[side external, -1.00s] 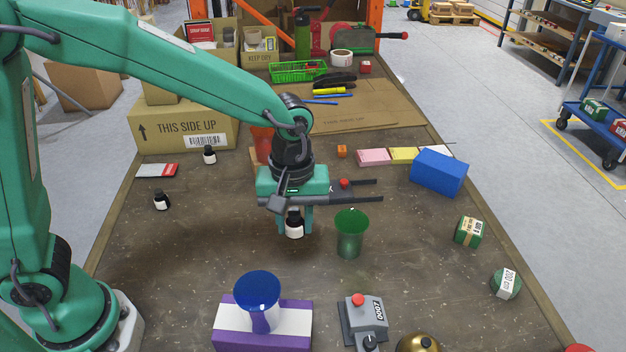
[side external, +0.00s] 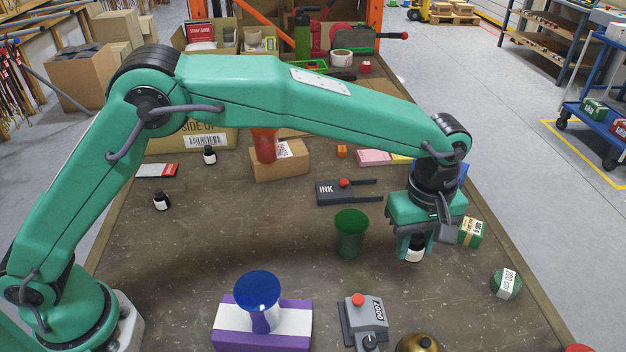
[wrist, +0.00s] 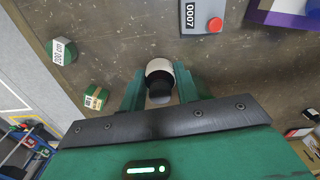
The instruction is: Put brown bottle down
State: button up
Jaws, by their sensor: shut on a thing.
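My gripper (side external: 413,248) is at the right of the bench and points down. It is shut on a small dark bottle with a white label (side external: 415,253), which I take as the brown bottle. The wrist view shows the bottle (wrist: 159,68) upright between the two green fingers, its dark cap towards the camera. I cannot tell whether its base touches the bench. Two similar dark bottles stand at the left of the side view, one nearer (side external: 162,201) and one farther back (side external: 210,155).
A green cup (side external: 350,232) stands left of my gripper. A green box (side external: 471,233) and a green round item (side external: 506,284) are to its right. A grey device with a red button (side external: 366,315) and a brass dome (side external: 418,343) are in front. An INK-labelled item (side external: 330,192) lies behind the cup.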

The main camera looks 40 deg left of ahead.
jog(key=d+f, duration=0.1)
jog(key=d, duration=0.6)
jog(key=shift+f+n, duration=0.2)
jog(key=shift+n, duration=0.1)
send_over(433, 266)
notch_tip(433, 266, down, 7)
jog(key=shift+f, duration=0.1)
jog(key=shift+f, duration=1.95)
jog(key=shift+f, duration=0.1)
jog(key=o, duration=1)
